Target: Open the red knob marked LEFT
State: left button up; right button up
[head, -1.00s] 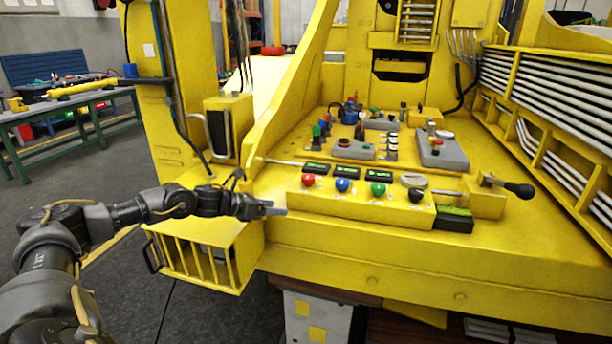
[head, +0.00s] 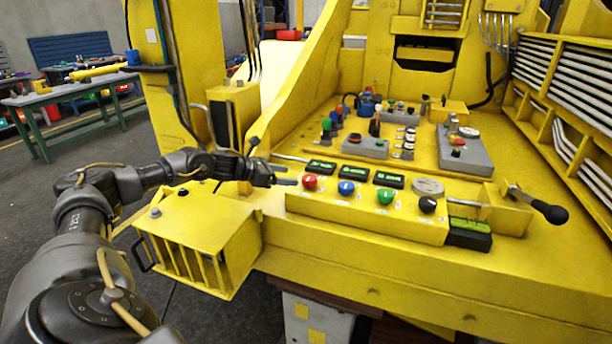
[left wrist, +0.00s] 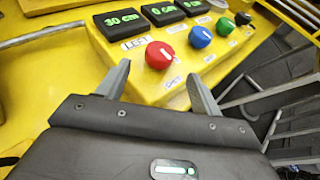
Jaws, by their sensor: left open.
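The red knob (head: 310,182) is the leftmost of the row of knobs on the yellow control box (head: 365,224). In the left wrist view the red knob (left wrist: 159,55) has a white pointer line, and a small white label (left wrist: 134,43) beside it seems to read LEFT. A display (left wrist: 123,20) above it reads 30 cm. My left gripper (head: 286,176) is just left of the red knob. In the left wrist view my left gripper (left wrist: 160,80) is open, its fingers spread either side of the knob, slightly short of it and apart from it. My right gripper is not in view.
A blue knob (head: 346,188), a green knob (head: 385,196) and a black knob (head: 428,204) follow to the right. A black-handled lever (head: 545,209) stands at the right end. A thin rod (head: 290,158) runs left of the displays. A yellow cage box (head: 200,235) lies below my left arm.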

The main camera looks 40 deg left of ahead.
aim_at(305, 179)
pick_arm(q)
jog(key=p+x, duration=0.1)
jog(key=x, duration=0.5)
jog(key=shift+w+d+p, duration=0.1)
jog(key=shift+w+p, duration=0.05)
jog(key=shift+p, duration=0.2)
jog(key=shift+w+d+f, duration=0.2)
jog(key=shift+w+f, duration=0.15)
jog(key=shift+w, duration=0.15)
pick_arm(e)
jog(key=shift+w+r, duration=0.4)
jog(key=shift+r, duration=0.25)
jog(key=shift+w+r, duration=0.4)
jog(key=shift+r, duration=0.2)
pick_arm(q)
jog(key=shift+c, duration=0.5)
jog(key=c, duration=0.9)
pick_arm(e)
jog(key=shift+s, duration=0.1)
